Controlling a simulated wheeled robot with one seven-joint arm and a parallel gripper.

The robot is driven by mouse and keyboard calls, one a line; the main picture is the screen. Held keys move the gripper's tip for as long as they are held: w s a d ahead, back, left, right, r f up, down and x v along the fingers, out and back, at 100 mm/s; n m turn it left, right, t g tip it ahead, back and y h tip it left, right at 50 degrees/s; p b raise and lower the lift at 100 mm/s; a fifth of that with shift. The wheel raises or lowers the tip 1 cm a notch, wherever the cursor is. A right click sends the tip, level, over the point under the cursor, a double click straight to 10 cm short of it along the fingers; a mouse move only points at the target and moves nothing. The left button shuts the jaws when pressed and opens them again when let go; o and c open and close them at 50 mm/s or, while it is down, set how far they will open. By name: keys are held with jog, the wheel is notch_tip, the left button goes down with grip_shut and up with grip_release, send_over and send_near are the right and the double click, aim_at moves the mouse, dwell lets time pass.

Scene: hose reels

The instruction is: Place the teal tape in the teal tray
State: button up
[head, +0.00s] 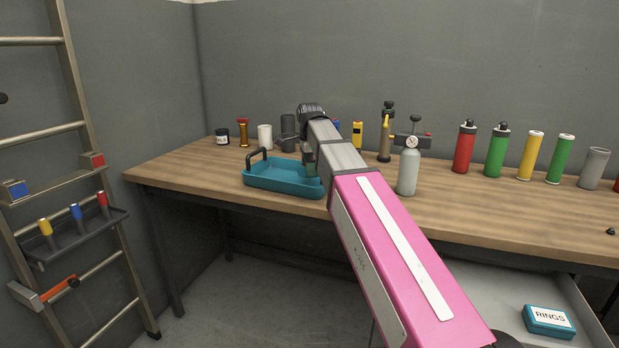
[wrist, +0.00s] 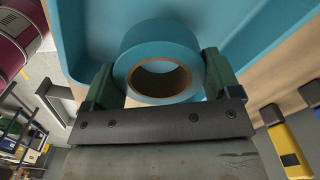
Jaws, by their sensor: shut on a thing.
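The teal tape (wrist: 160,40) is a roll with a brown core. In the wrist view it sits between the two green fingers of my gripper (wrist: 160,82), which is shut on it. The teal tray (head: 284,180) stands on the workbench, left of my arm in the head view. Its floor and wall (wrist: 95,28) show behind the tape in the wrist view, so the tape is over or in the tray. I cannot tell whether the tape touches the tray floor. In the head view my gripper (head: 309,158) is at the tray's right end, and the tape is hidden.
The wooden workbench (head: 480,210) holds a grey bottle with a gauge (head: 408,170) just right of my arm. Cups and a yellow device (head: 357,134) stand behind the tray. Several coloured cylinders line the right. An open drawer (head: 500,290) holds a RINGS box (head: 548,321).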

jog(key=shift+f, duration=2.05)
jog(key=shift+f, duration=0.1)
jog(key=o, duration=0.8)
notch_tip(320, 180, up, 12)
jog(key=shift+r, duration=0.15)
